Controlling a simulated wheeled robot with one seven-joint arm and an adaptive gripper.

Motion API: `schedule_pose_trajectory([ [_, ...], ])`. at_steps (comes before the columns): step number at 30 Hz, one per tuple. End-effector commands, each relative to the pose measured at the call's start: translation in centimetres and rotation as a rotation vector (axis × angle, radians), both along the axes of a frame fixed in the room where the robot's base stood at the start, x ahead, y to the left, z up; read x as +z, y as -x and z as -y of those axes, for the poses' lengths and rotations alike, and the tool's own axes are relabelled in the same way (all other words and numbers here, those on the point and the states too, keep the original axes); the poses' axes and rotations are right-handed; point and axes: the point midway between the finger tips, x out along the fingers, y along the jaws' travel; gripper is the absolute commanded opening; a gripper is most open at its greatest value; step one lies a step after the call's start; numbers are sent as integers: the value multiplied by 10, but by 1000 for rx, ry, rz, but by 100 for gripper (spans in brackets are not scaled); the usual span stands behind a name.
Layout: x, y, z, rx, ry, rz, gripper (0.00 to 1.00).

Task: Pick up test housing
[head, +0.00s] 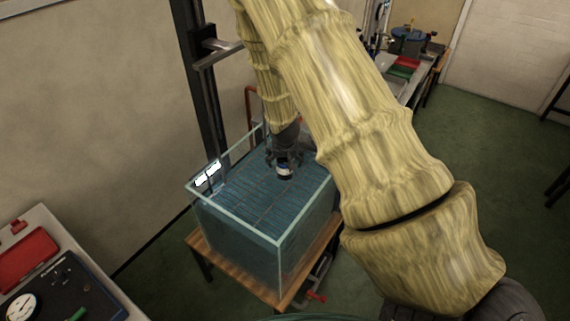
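A small cylindrical housing (283,170), dark with a pale blue-white band, shows in the head view at the glass water tank (233,229). I take it for the test housing. My gripper (284,163) points down at it, with its dark fingers on either side of the housing's upper part. The view is too small to tell whether the fingers touch it. Whether the housing stands on something or hangs in the tank is also unclear. My arm comes down from the top and covers the tank's right side.
The tank stands on a wooden table (199,243) and has a gridded blue surface inside its rim. A dark upright post (203,95) stands behind it. A bench with a red tray (27,259) is at lower left. Another bench (418,78) is at the back. Green floor is open at right.

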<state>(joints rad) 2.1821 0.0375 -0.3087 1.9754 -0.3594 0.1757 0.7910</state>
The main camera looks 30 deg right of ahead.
Motion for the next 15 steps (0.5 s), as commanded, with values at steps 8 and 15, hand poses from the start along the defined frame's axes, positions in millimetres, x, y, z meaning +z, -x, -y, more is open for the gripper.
schedule_pose_trajectory([
  [8, 0, 0, 0, 0, 0, 0, 46],
  [15, 1, 0, 0, 0, 1, 1, 9],
])
